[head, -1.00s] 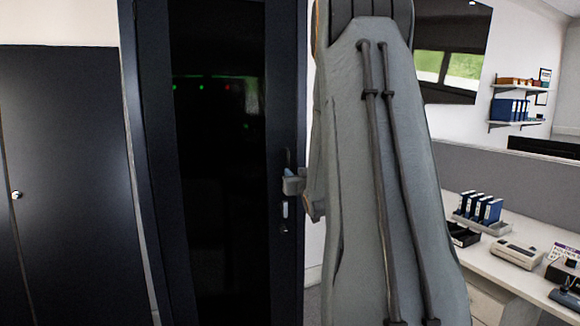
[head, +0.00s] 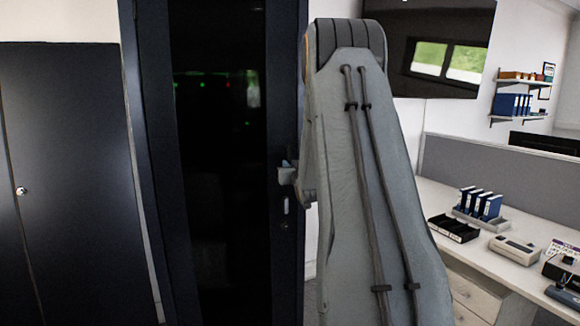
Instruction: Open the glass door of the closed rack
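The rack (head: 152,150) is a tall dark cabinet with a dark glass door (head: 215,230) at centre left. The door looks closed in its frame. Small green and red lights show through the glass. The door handle (head: 286,206) is a slim upright piece on the door's right side, and only part of it shows. My gripper (head: 286,174) is at the handle's upper part, against or just in front of it. Its fingers are small and partly hidden, so I cannot tell whether they are closed on the handle. My arm hides what is right of the rack.
A dark cabinet (head: 75,190) with a round knob stands at the left. At the right, a white desk (head: 470,245) holds blue binders (head: 481,204), a black tray (head: 453,229) and devices. A grey partition (head: 480,160) stands behind it. A screen (head: 440,48) hangs on the wall.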

